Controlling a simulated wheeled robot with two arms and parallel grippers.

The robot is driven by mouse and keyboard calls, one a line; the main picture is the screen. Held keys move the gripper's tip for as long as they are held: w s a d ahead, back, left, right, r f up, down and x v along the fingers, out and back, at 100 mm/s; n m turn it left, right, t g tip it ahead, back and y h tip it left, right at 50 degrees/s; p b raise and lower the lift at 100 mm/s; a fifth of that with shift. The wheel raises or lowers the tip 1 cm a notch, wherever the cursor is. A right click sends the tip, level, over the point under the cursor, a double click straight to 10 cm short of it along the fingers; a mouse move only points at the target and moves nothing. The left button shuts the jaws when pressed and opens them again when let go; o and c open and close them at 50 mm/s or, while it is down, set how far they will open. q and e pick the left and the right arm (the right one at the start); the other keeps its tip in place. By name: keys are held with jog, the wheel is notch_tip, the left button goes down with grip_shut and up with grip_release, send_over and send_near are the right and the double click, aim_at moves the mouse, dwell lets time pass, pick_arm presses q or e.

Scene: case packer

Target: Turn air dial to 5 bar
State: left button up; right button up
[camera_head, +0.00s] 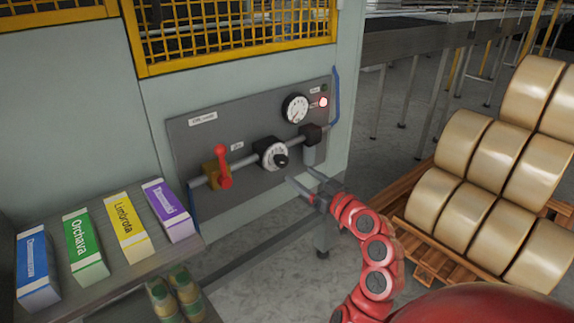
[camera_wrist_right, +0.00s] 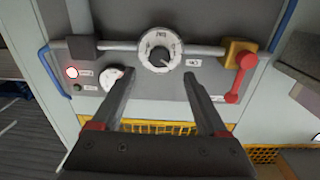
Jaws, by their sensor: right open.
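The air dial (camera_head: 273,154) is a round, pale, marked dial with a black centre knob, set in the pipe on the grey panel (camera_head: 245,185). It also shows in the right wrist view (camera_wrist_right: 160,57), just beyond the fingertips. My right gripper (camera_head: 300,175) is open and empty, below and right of the dial in the head view, apart from it. In the right wrist view its two fingers (camera_wrist_right: 160,76) point at the panel on either side of the dial's lower part. The pressure gauge (camera_head: 296,108) is above right of the dial; its reading is too small to tell. My left gripper is out of view.
A red lever valve (camera_head: 222,168) stands left of the dial, and a red lamp (camera_head: 324,102) glows beside the gauge. A shelf (camera_head: 160,262) with several coloured cartons is at lower left. Tan rolls (camera_head: 468,210) on a wooden pallet (camera_head: 398,232) stand at right.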

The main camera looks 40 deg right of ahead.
aim_at(284, 163)
jog(key=w, duration=0.7)
jog(key=shift+w+a, duration=0.15)
jog(key=shift+w, duration=0.2)
grip_shut()
